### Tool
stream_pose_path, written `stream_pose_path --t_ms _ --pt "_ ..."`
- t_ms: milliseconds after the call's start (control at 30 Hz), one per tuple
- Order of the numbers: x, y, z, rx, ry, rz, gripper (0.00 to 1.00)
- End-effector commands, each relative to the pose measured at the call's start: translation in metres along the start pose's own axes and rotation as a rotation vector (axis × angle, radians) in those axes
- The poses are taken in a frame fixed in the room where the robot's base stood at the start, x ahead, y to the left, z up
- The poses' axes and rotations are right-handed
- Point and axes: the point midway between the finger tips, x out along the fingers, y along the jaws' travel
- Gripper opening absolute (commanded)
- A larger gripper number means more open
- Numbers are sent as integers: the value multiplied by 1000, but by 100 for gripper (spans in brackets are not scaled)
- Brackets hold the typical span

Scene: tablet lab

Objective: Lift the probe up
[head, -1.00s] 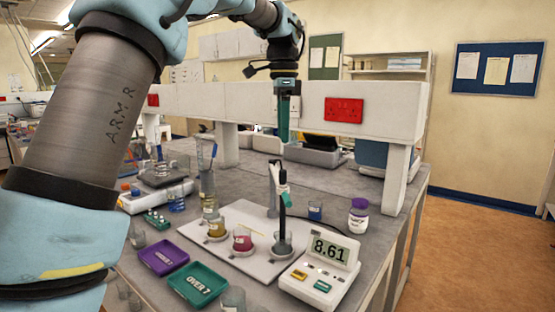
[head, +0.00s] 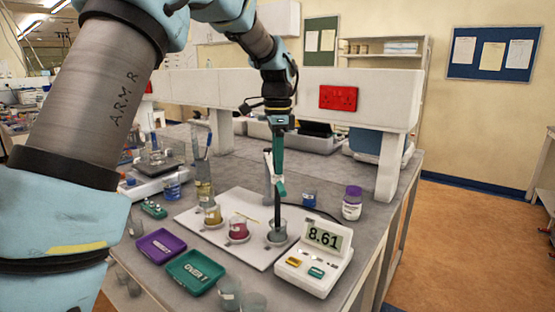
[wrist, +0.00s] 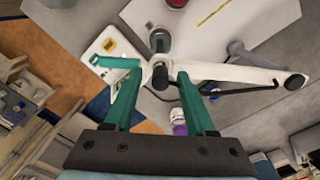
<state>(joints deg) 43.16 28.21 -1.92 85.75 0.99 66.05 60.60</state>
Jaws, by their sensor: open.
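The probe (head: 277,212) is a dark upright rod with its lower end in a clear beaker (head: 277,233) on the white board. In the wrist view the probe's dark top (wrist: 160,76) shows end-on, held by the white arm of a stand (wrist: 235,73). My gripper (head: 278,178) points down over the probe, its teal fingers at the height of the holder. In the wrist view my gripper (wrist: 157,80) is open, with a finger on each side of the probe top. Contact cannot be told. The fingers hide the upper probe in the head view.
A meter (head: 315,258) reading 8.61 stands to the right of the beaker. Beakers with pink (head: 239,229) and yellow (head: 212,214) liquid stand to its left. Purple (head: 160,247) and green (head: 196,274) trays lie in front. A purple-lidded jar (head: 352,203) is behind the meter.

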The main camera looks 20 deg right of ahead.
Motion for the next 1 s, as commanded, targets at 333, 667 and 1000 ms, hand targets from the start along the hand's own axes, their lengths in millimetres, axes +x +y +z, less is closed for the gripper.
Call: stream_pose_path --t_ms 333,667,1000 --pt "0 0 0 0 0 0 27" --pt "0 0 0 0 0 1 0" --pt "0 0 0 0 0 1 0"
